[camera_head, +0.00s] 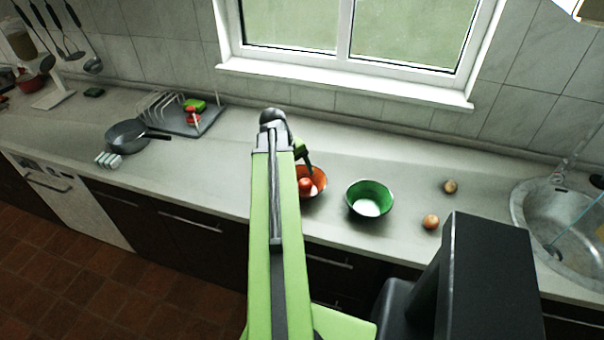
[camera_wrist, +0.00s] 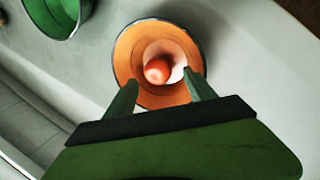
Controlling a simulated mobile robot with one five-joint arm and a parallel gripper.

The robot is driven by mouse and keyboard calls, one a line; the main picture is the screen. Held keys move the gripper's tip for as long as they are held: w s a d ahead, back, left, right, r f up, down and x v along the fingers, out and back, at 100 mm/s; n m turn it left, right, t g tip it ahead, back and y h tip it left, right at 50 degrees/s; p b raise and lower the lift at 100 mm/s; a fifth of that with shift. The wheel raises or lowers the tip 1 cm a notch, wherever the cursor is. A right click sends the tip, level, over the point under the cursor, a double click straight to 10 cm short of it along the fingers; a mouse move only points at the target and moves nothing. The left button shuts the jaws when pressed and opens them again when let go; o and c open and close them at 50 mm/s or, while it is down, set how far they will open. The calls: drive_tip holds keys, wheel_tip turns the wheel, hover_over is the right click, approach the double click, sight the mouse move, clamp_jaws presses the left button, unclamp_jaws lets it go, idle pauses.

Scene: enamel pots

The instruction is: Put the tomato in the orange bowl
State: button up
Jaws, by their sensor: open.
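The orange bowl (camera_head: 320,184) stands on the counter, partly behind my arm in the head view. In the wrist view the orange bowl (camera_wrist: 128,58) lies beyond my fingertips. The red tomato (camera_head: 305,184) is inside the bowl. In the wrist view the tomato (camera_wrist: 157,71) sits near the bowl's middle, against a pale round area. My gripper (camera_wrist: 160,80) is open, with its fingers apart over the near part of the bowl and the tomato beyond and between them. The fingers do not appear to touch the tomato. In the head view my gripper (camera_head: 308,165) is just above the bowl.
A green bowl (camera_head: 369,199) stands right of the orange bowl. Two small round brownish items (camera_head: 431,222) lie farther right, before the sink (camera_head: 560,235). A dish rack (camera_head: 180,112) and a dark pan (camera_head: 128,136) stand at the left. The counter's back strip is clear.

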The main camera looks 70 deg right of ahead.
drive_tip(key=p+v, duration=0.6)
drive_tip(key=v, duration=0.2)
drive_tip(key=shift+s, duration=0.1)
drive_tip(key=w+a+n+t, duration=0.2)
drive_tip(key=w+a+n, duration=0.3)
drive_tip(key=w+a, duration=2.1)
drive_tip(key=w+a+n+y, duration=0.1)
drive_tip(key=w+a, duration=0.1)
drive_tip(key=a, duration=1.2)
drive_tip(key=w+a+f+n+t+y, duration=0.1)
drive_tip(key=w+a+n, duration=0.1)
drive_tip(key=a, duration=1.2)
drive_tip(key=shift+w+n, duration=0.3)
drive_tip(key=shift+w, duration=0.5)
